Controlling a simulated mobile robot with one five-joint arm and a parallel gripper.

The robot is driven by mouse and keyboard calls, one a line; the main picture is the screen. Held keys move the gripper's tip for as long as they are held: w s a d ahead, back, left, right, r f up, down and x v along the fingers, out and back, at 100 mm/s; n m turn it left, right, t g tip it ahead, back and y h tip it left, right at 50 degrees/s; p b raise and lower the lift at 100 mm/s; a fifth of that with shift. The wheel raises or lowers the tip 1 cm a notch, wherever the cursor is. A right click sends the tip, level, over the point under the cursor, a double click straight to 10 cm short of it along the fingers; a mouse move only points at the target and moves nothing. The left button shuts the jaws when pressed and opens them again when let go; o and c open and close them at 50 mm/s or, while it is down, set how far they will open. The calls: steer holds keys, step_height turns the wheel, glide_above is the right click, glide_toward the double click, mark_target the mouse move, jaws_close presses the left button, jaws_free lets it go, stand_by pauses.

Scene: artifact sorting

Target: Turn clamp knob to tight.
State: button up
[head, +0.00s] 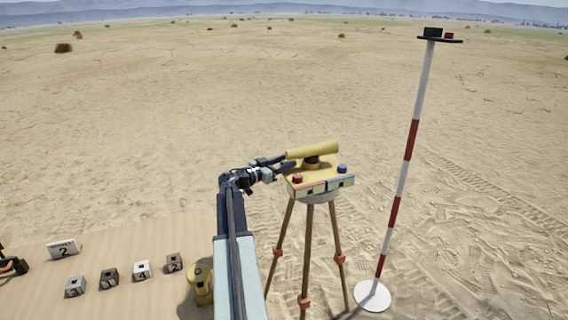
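A surveying instrument with a yellow telescope tube (313,152) stands on a wooden tripod (307,255). Its yellow and white base (320,184) has a red knob (297,179) at the left and a blue knob (342,169) at the right. I cannot tell which part is the clamp knob or how it is set. My gripper (286,166) is at the left side of the instrument, beside the telescope and behind the red knob. Its fingertips are small and dark here. I cannot tell whether they touch the instrument or are open or shut.
A red and white pole (405,160) on a round white base (372,296) stands to the right. At lower left, a tan surface (130,240) bears several numbered blocks (142,270) and a yellow object (201,284). Open sand lies beyond.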

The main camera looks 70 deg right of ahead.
jaws_close()
steer(key=shift+w+d+m+g+y, duration=0.15)
steer(key=shift+m+g+y, duration=0.2)
steer(key=shift+g, duration=0.25)
steer(key=m+g+y, duration=0.2)
steer(key=shift+m+g+y, duration=0.25)
steer(key=shift+g, duration=0.15)
steer(key=shift+m+g+y, duration=1.3)
steer(key=shift+m+y, duration=0.1)
steer(key=shift+y, duration=0.3)
jaws_free()
steer(key=shift+a, duration=0.2)
